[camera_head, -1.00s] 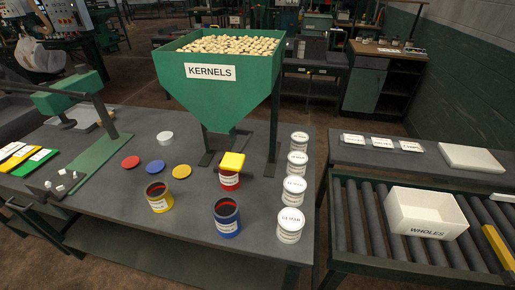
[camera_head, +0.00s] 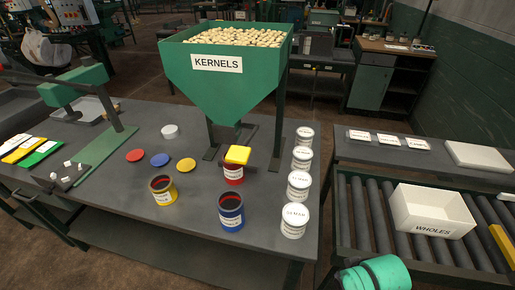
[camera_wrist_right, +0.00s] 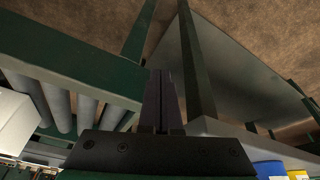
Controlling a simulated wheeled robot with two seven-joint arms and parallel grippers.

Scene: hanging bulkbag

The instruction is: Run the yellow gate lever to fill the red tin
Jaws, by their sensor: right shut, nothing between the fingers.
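The yellow gate lever (camera_head: 238,155) shows as a yellow block below the green KERNELS hopper (camera_head: 205,90). The red tin (camera_head: 233,176) stands under that block, which hides its top. The hopper is heaped with pale kernels (camera_head: 235,37). My right arm (camera_head: 376,274) shows at the bottom edge of the head view, in front of the roller conveyor and well away from the lever. In the right wrist view my right gripper (camera_wrist_right: 161,75) is shut and empty, with the floor and table frames beyond it. My left gripper is not in view.
A yellow tin (camera_head: 163,191) and a blue tin (camera_head: 230,212) stand open at the table's front. Several white-lidded tins (camera_head: 298,186) line its right edge. Red, blue and yellow discs lie behind the open tins. A white WHOLES bin (camera_head: 432,210) sits on the rollers.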

